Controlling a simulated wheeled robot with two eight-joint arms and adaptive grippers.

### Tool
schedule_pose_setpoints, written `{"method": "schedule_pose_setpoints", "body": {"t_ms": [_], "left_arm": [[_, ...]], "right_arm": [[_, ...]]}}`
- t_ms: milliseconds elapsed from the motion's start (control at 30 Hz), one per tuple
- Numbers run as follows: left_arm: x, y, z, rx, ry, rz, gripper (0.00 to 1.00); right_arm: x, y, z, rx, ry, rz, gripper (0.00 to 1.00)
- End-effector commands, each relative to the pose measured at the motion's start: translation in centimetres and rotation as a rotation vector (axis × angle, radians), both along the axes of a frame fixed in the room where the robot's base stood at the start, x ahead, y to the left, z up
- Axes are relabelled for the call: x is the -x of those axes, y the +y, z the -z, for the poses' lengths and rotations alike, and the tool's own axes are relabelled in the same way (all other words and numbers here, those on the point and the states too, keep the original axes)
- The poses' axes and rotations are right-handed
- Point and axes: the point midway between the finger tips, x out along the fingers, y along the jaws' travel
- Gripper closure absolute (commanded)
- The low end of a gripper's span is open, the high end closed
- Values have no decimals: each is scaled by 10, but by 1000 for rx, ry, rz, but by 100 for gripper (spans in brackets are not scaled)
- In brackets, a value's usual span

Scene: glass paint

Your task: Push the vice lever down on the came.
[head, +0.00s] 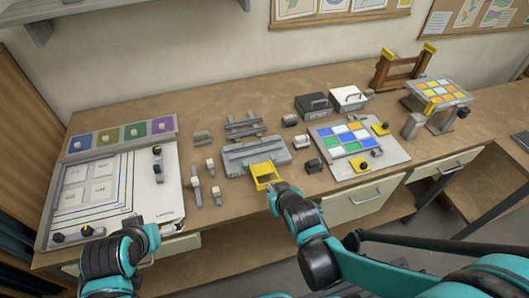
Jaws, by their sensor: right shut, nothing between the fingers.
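The vice (240,160) is a long grey block in the middle of the bench. Its yellow lever (265,171) is a U-shaped handle at the vice's front. The lever's exact tilt is hard to judge. My right gripper (271,187) is shut and empty at the lever's near end; whether it touches the lever cannot be told. The came is too small to make out in the vice. My left arm is at the lower left, in front of the white board, and its fingers do not show clearly.
Grey rails (245,128) lie behind the vice. Small grey and black blocks stand on both sides. A board with coloured glass tiles (335,133) lies to the right, and a white pattern board (165,195) to the left. Two boxes (313,104) stand behind.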

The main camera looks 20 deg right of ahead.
Motion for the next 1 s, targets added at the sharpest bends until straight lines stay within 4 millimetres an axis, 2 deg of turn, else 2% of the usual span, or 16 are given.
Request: {"method": "schedule_pose_setpoints", "body": {"t_ms": [700,867,1000], "left_arm": [[0,0,4,0,0,0,0],[0,0,-3,0,0,0,0],[0,0,-16,0,0,0,0]], "right_arm": [[2,0,5,0,1,0,100],[0,0,-3,0,1,0,100],[-5,0,-19,-1,1,-1,100]]}}
